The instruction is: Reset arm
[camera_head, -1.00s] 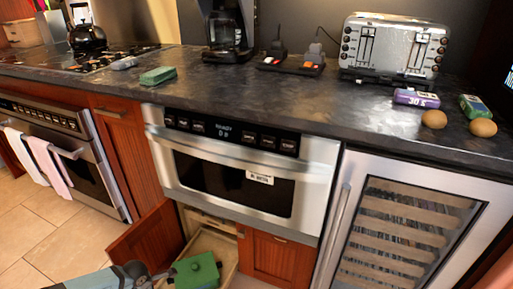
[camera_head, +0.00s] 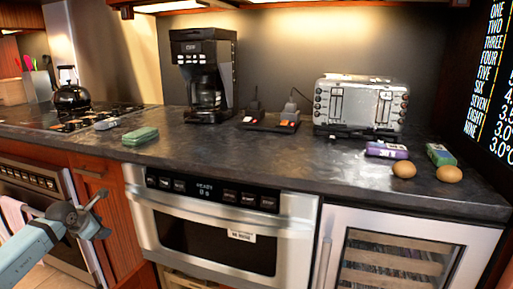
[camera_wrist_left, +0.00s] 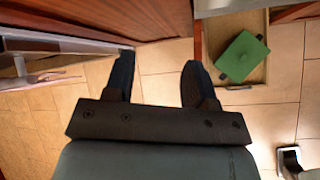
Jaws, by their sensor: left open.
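My left gripper (camera_head: 97,214) is at the left of the head view, in front of the cabinet between the oven and the microwave drawer. It is open and empty; in the left wrist view its two fingers (camera_wrist_left: 160,84) are apart with only floor between them. The microwave drawer (camera_head: 215,232) is shut under the counter. A green box-like object (camera_wrist_left: 242,57) lies in an open low drawer (camera_wrist_left: 262,22), to the right of the fingers in the left wrist view and apart from them. My right gripper is not in view.
The counter (camera_head: 260,160) holds a coffee maker (camera_head: 204,75), a toaster (camera_head: 360,104), two eggs (camera_head: 448,174), a green sponge-like block (camera_head: 140,136) and small packets. A stove with a kettle (camera_head: 71,92) is at the left. Tiled floor (camera_wrist_left: 155,60) lies below my gripper.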

